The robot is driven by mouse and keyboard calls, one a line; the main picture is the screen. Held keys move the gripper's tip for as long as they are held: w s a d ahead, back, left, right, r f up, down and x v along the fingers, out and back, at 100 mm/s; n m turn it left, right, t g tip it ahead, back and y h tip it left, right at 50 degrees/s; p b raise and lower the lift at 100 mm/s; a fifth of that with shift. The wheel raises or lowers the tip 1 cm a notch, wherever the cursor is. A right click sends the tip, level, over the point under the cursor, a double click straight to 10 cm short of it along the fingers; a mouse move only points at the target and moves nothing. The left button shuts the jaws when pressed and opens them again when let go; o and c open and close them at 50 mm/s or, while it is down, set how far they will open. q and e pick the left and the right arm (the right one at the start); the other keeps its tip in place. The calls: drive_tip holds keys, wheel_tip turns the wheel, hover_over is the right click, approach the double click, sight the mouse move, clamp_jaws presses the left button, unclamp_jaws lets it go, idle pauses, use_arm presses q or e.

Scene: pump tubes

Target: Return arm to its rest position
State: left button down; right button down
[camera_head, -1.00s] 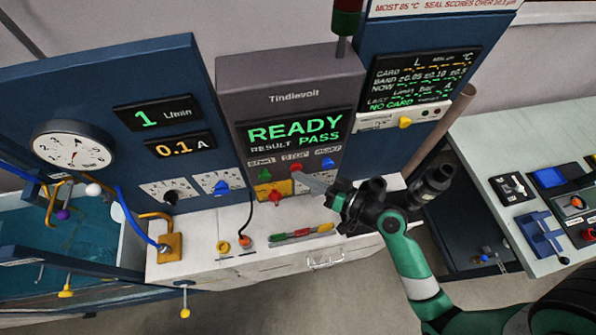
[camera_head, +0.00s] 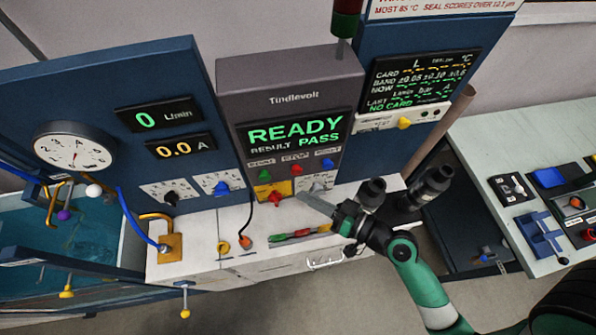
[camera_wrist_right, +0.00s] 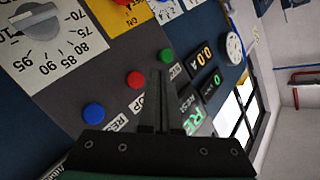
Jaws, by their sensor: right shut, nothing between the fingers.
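My right gripper (camera_head: 303,199) points at the lower front of the Tindlevolt controller (camera_head: 290,77), with its fingers together and empty. In the head view its tip is just below the button row, near a white dial plate. The controller screen reads READY, RESULT PASS. The green (camera_head: 264,175), red (camera_head: 297,170) and blue (camera_head: 327,163) buttons are visible. In the right wrist view the shut fingers (camera_wrist_right: 160,75) appear in front of the panel beside the red button (camera_wrist_right: 135,80) and the green button (camera_wrist_right: 165,55). Whether they touch the panel cannot be told. My left gripper is not in view.
Small tools (camera_head: 292,236) lie on the white bench (camera_head: 200,260) below my right gripper. A pale table (camera_head: 490,190) with fixtures stands at right. Open floor lies in front.

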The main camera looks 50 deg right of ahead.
drive_tip(key=shift+a, duration=0.1)
idle(0.3)
drive_tip(key=w+a+r+n+t+y, duration=0.2)
drive_tip(key=w+r+n, duration=0.15)
drive_tip(key=r, duration=0.55)
drive_tip(key=w+a+r+n+t+y, duration=0.1)
drive_tip(key=w+a+r+n+y, duration=0.1)
drive_tip(key=w+r, duration=0.45)
drive_tip(key=a+r+n+t+y, duration=0.2)
drive_tip(key=r, duration=0.9)
drive_tip(key=a+r+n+t+y, duration=0.1)
drive_tip(key=a+r+n, duration=0.2)
drive_tip(key=r, duration=0.8)
drive_tip(key=s+d+r+m+t+h+p, duration=0.1)
drive_tip(key=r+p, duration=0.3)
drive_tip(key=r, duration=0.5)
drive_tip(key=s+d+r+m+t+h+p, duration=0.1)
drive_tip(key=s+r+t+h+p, duration=0.1)
drive_tip(key=r, duration=0.7)
drive_tip(key=s+d+r+m+t+h+p, duration=0.1)
drive_tip(key=s+d+r+t+h+p, duration=0.1)
drive_tip(key=r+h+p, duration=0.2)
wheel_tip(320, 180, up, 6)
drive_tip(key=p, duration=0.3)
drive_tip(key=shift+s+m, duration=0.3)
drive_tip(key=shift+m, duration=0.05)
drive_tip(key=shift+d+r, duration=0.1)
drive_tip(key=shift+r, duration=0.05)
